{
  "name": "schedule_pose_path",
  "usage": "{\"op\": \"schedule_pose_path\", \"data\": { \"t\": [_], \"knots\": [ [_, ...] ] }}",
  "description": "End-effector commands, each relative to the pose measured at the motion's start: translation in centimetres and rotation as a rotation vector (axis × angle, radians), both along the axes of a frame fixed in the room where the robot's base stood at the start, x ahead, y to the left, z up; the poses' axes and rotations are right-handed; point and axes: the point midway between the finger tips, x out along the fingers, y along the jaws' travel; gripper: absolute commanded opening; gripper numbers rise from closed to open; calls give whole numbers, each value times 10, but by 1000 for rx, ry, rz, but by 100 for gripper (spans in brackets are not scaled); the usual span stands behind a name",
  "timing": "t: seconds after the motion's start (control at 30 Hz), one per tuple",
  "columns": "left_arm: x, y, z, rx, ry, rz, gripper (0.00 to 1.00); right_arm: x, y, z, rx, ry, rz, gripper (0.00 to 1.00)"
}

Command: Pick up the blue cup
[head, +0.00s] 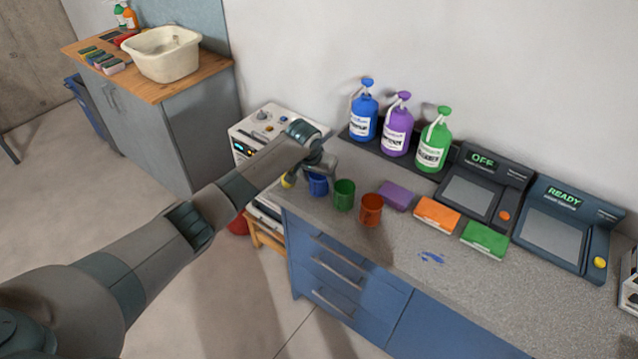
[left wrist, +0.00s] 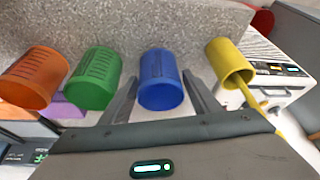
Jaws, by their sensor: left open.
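The blue cup (head: 318,187) stands at the left end of the grey counter, in a row with other cups. My left gripper (head: 319,172) is over it in the head view and hides part of it. In the left wrist view the blue cup (left wrist: 161,82) shows between the two spread fingers of my left gripper (left wrist: 160,98). The gripper is open, with a finger on each side of the cup. I cannot tell whether either finger touches it. My right gripper is not in view.
A green cup (head: 343,195) and a red-orange cup (head: 371,210) stand to the right of the blue cup. A yellow cup (left wrist: 230,64) is close on its other side. Pump bottles (head: 396,130) stand behind. Sponges (head: 437,214) and two consoles (head: 484,190) lie further right.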

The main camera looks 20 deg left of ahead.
Motion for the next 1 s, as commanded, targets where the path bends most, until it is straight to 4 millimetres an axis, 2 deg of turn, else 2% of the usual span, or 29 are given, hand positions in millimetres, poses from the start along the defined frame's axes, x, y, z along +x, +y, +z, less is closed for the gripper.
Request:
{"op": "schedule_pose_path", "data": {
  "t": [0.07, 0.2, 0.67, 1.0],
  "knots": [
    [0, 0, 0, 0, 0, 0, 57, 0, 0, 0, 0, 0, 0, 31],
    [0, 0, 0, 0, 0, 0, 24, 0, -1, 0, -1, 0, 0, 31],
    [0, 0, 2, 0, -1, 0, 24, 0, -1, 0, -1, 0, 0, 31],
    [1, 0, 12, 0, -2, 0, 24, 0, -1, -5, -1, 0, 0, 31]
  ]
}}
